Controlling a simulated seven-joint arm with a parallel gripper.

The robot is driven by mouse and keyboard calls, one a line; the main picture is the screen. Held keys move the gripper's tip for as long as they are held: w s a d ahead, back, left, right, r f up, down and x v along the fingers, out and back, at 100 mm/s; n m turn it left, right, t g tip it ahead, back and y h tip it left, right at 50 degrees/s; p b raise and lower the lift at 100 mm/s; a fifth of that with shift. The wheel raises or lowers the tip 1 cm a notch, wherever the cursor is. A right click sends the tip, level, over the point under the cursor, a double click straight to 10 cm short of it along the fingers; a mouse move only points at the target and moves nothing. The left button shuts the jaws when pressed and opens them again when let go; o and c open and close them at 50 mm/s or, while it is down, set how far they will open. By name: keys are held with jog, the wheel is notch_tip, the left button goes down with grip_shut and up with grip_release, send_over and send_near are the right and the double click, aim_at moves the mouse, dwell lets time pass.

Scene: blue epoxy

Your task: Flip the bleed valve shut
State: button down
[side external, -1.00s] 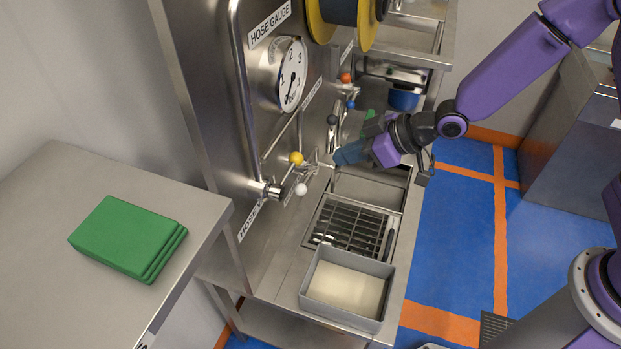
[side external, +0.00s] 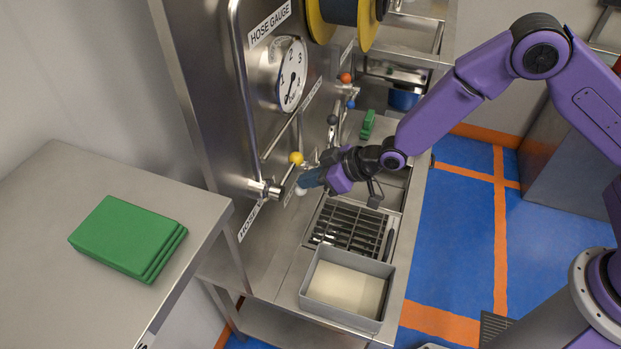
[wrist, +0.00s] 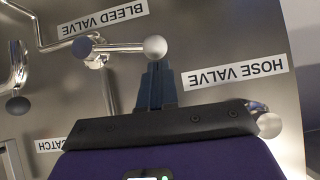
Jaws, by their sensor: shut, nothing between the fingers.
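The bleed valve (wrist: 110,48) shows in the wrist view under its upside-down BLEED VALVE label (wrist: 103,18). Its lever lies sideways across the picture, with a pale round knob (wrist: 155,47) at the right end. My gripper (wrist: 154,72) is shut and empty, its blue fingertips just below this knob; I cannot tell if they touch it. In the side view my gripper (side external: 306,179) is close to the steel panel, by a white knob (side external: 301,191). The gripper partly hides the valve there.
The HOSE VALVE label (wrist: 235,73) and another pale knob (wrist: 270,125) are to the right in the wrist view. A yellow knob (side external: 296,158) is just above my gripper. A grey bin (side external: 318,308) and a grate (side external: 350,228) lie below. Green pads (side external: 128,237) lie on the left table.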

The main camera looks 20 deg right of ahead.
jog(key=shift+f, duration=0.15)
jog(key=shift+s+a+f, duration=0.2)
jog(key=shift+s+f, duration=0.05)
jog(key=shift+f, duration=0.3)
jog(key=shift+s+a+f, duration=0.2)
jog(key=shift+f, duration=0.35)
jog(key=s+d+r, duration=0.5)
jog(key=s+r, duration=0.2)
jog(key=r, duration=0.3)
jog(key=s+d+r+n+g+h, duration=0.2)
jog(key=s+d+r+g+h, duration=0.1)
jog(key=s+d, duration=0.8)
jog(key=s+d+r+n+g+h, duration=0.1)
jog(key=s+d+r+g+h, duration=0.2)
jog(key=s+d+r, duration=0.3)
jog(key=s+d+h, duration=0.1)
jog(key=s+d, duration=0.3)
jog(key=s, duration=0.2)
jog(key=shift+s+d+r+n+g, duration=0.2)
jog(key=shift+s+d+n+g, duration=0.05)
jog(key=shift+d+n+g, duration=0.15)
